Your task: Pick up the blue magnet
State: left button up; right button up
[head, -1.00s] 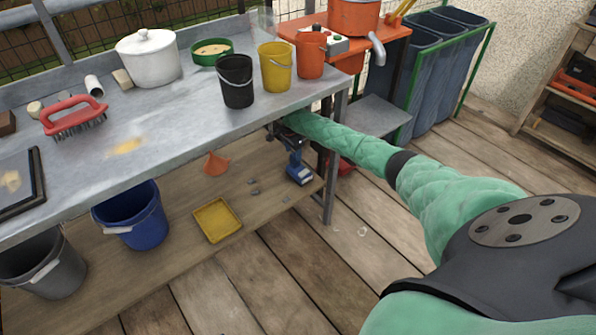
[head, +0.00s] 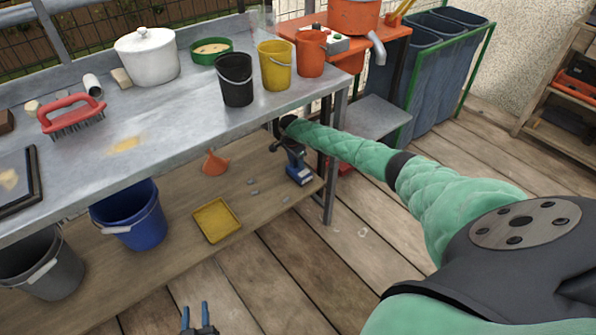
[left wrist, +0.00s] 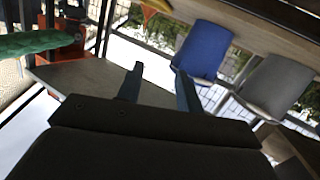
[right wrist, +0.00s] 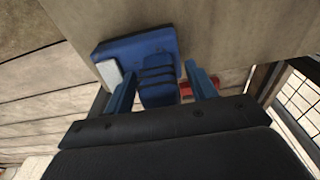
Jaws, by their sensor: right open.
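A blue object with a flat blue base and a ridged upright part, which I take for the blue magnet (head: 301,177), sits on the wooden lower shelf near its right end. The right wrist view shows it close up (right wrist: 158,72), with a white piece on one side. My right gripper (head: 295,160) points down at it from under the tabletop. Its jaws are open, and the ridged part lies between the two fingers (right wrist: 163,88), with gaps on both sides. My left gripper (head: 199,318) is open and empty over the floor, at the bottom of the head view.
The grey tabletop (head: 160,135) overhangs the lower shelf, and a table leg (head: 328,190) stands right of the magnet. A red thing (right wrist: 188,89) lies behind it. An orange funnel (head: 215,163), a yellow tray (head: 217,220) and a blue bucket (head: 130,220) are further left.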

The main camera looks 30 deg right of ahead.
jog(key=c, duration=1)
jog(key=shift+r, duration=0.1)
